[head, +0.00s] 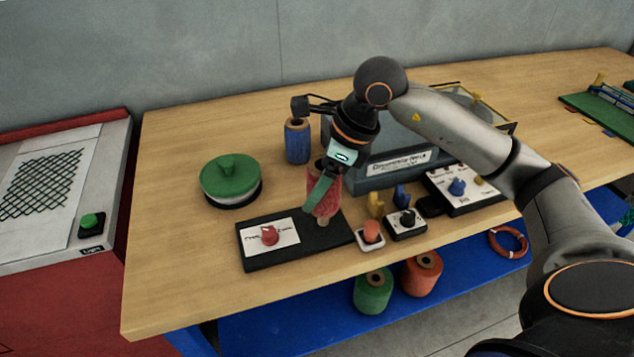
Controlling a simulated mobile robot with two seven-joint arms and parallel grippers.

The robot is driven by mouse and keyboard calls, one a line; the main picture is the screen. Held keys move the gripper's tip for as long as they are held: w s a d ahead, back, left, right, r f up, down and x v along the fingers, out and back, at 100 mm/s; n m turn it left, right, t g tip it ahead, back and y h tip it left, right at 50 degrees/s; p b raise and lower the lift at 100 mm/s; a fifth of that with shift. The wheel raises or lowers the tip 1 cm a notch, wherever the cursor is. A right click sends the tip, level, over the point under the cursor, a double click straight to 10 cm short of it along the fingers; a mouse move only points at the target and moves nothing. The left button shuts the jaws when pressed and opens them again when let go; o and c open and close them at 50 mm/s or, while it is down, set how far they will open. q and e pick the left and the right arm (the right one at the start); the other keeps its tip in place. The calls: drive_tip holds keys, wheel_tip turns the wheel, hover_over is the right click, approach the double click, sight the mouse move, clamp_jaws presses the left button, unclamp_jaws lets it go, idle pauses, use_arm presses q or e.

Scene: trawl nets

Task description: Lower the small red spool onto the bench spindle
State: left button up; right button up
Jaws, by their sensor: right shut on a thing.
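The small red spool (326,203) is upright in my right gripper (323,188), which is shut on it; a green-grey finger covers part of its left side. The spool is over the right part of a black base plate (296,251) on the bench. A short pinkish stub shows right under the spool; I cannot tell whether it is the spindle or the spool's core, nor whether the spool touches anything. The spindle is not clearly visible. My left gripper is out of view.
A green-lidded round tin (231,180) and a blue spool (297,141) stand behind. Right are an orange button (371,233) and a black-knob box (406,222). Green (373,291) and orange (422,274) spools sit on the blue shelf below.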

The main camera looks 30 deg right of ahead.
drive_tip(key=shift+f+b, duration=0.65)
drive_tip(key=shift+f, duration=0.2)
drive_tip(key=shift+f+b, duration=0.65)
drive_tip(key=shift+f, duration=0.35)
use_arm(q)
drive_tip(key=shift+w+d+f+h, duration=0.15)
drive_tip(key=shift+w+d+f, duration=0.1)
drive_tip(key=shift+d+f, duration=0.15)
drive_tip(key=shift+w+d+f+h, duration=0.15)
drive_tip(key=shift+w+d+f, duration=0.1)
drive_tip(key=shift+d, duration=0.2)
use_arm(e)
drive_tip(key=o, duration=1.4)
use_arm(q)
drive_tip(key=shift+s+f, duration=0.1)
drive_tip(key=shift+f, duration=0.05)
